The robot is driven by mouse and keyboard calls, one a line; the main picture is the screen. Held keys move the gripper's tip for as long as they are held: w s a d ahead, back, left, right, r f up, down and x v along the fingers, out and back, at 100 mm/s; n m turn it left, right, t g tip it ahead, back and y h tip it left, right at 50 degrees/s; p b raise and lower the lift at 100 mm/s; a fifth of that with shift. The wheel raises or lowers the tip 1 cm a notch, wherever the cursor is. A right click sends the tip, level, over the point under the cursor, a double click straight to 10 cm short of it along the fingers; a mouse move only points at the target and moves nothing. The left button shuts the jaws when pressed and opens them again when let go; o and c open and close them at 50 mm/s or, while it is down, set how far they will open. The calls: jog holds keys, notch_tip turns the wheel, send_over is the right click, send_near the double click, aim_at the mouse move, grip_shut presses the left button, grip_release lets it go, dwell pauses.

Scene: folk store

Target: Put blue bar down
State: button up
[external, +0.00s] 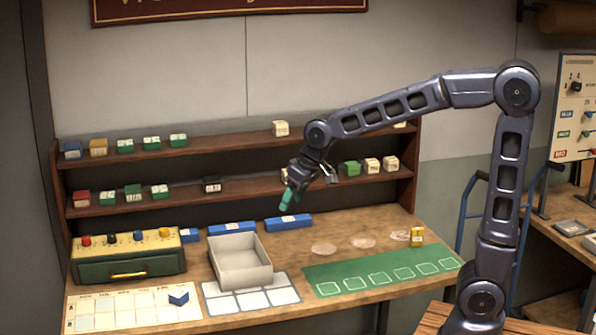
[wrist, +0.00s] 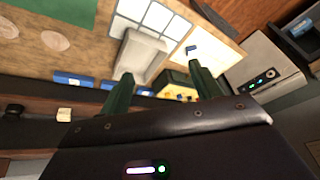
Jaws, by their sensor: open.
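Two long blue bars, one (external: 232,228) behind the grey tray and one (external: 288,222) to its right, lie at the back of the wooden table. A shorter blue piece (external: 189,236) lies left of them. In the wrist view, blue bars (wrist: 72,79) line the shelf's foot. A small blue angled block (external: 179,298) sits on the pale grid card, also seen in the wrist view (wrist: 190,50). My gripper (external: 308,184) is open, raised in front of the shelves above the right bar. In the wrist view its green fingers (wrist: 161,84) are apart with nothing held between them.
An open grey tray (external: 268,276) stands mid-table, with a white grid mat in front. A green drawer box with knobs (external: 128,268) stands left. A green mat (external: 345,283) lies right, beside a small yellow block (external: 417,236). Shelves (external: 120,202) hold several small blocks.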

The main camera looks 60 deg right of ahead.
jog(key=s+d, duration=0.2)
jog(key=s, duration=1.2)
jog(key=s+d+h, duration=0.1)
jog(key=s+d, duration=0.2)
jog(key=s, duration=1.2)
jog(key=shift+s+d+f, duration=0.15)
jog(key=shift+d+f, duration=0.1)
jog(key=shift+f, duration=0.05)
